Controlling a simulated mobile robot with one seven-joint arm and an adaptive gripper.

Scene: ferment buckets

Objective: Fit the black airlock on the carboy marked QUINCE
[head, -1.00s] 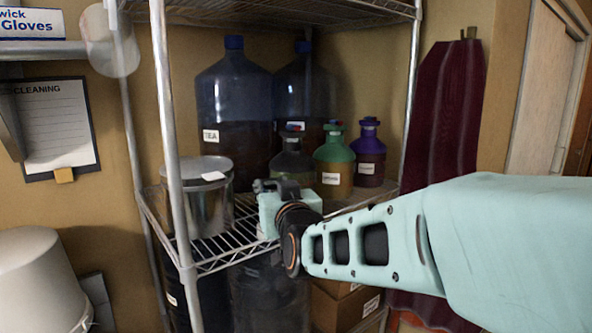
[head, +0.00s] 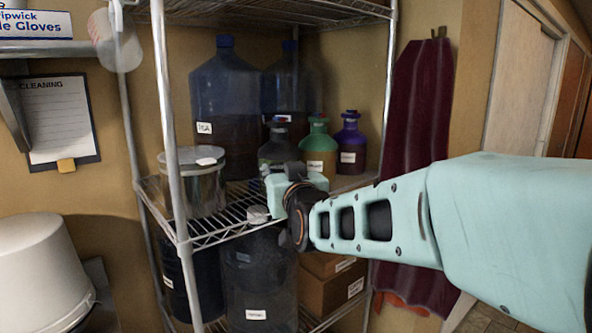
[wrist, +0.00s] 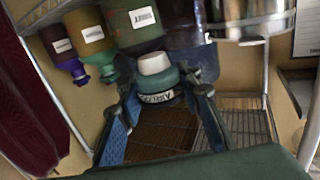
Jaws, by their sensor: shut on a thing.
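My gripper (wrist: 165,110) is shut on a small dark, teal-tinted piece (wrist: 158,82) with a pale top and a lettered band, apparently the airlock. In the head view my gripper (head: 288,181) is at the front edge of the middle shelf, before a dark grey bottle (head: 276,150); the held piece is hard to make out there. A green bottle (head: 318,150) and a purple bottle (head: 350,148) stand to its right. Two large blue-tinted carboys (head: 226,100) (head: 288,90) stand behind; the left one's label seems to read TEA. I cannot make out QUINCE on any label.
A metal pot (head: 192,190) stands on the wire shelf (head: 215,232) left of my gripper. A large dark carboy (head: 258,275) with a pale neck top and cardboard boxes (head: 330,285) are below. Shelf posts (head: 168,120) flank the opening. A maroon apron (head: 415,110) hangs at right.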

